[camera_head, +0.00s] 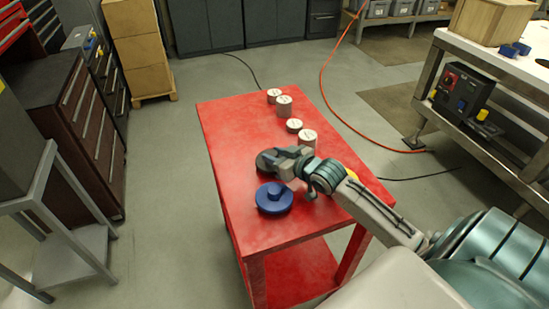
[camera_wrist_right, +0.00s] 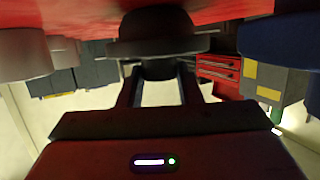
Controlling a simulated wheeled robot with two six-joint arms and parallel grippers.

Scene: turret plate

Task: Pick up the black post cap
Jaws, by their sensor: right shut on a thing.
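The black post cap (camera_head: 265,161) is a dark round disc near the left edge of the red table (camera_head: 232,120), partly hidden by my right gripper. My right gripper (camera_head: 284,163) reaches in from the right, low over the table. In the right wrist view, its two fingers (camera_wrist_right: 158,92) are shut on the narrow stem of the black cap (camera_wrist_right: 160,35). The cap's wide disc is close against the red surface; I cannot tell whether it touches. My left gripper is not in view.
A blue cap (camera_head: 274,199) sits close in front of my gripper. Several white-topped grey cylinders (camera_head: 308,138) stand toward the table's back. The table's left back is clear. A workbench (camera_head: 480,55) stands at right.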

